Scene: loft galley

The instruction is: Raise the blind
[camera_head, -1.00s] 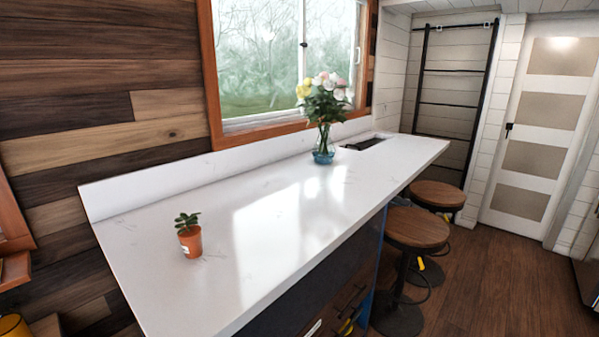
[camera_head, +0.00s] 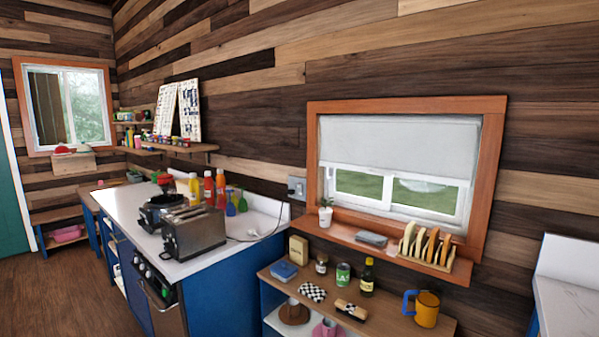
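The blind (camera_head: 395,146) is a pale grey-white sheet in the wooden-framed window at the right of the head view. It covers roughly the upper half of the window opening, and its straight lower edge hangs above the clear glass (camera_head: 425,194). Grass shows through the glass below it. I cannot make out a cord or handle on it. Neither of my grippers is in the head view.
The window sill (camera_head: 395,241) holds a small potted plant (camera_head: 325,213), a grey block and a toast rack (camera_head: 424,243). A counter with a toaster (camera_head: 194,231) is left; floor is clear at far left.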

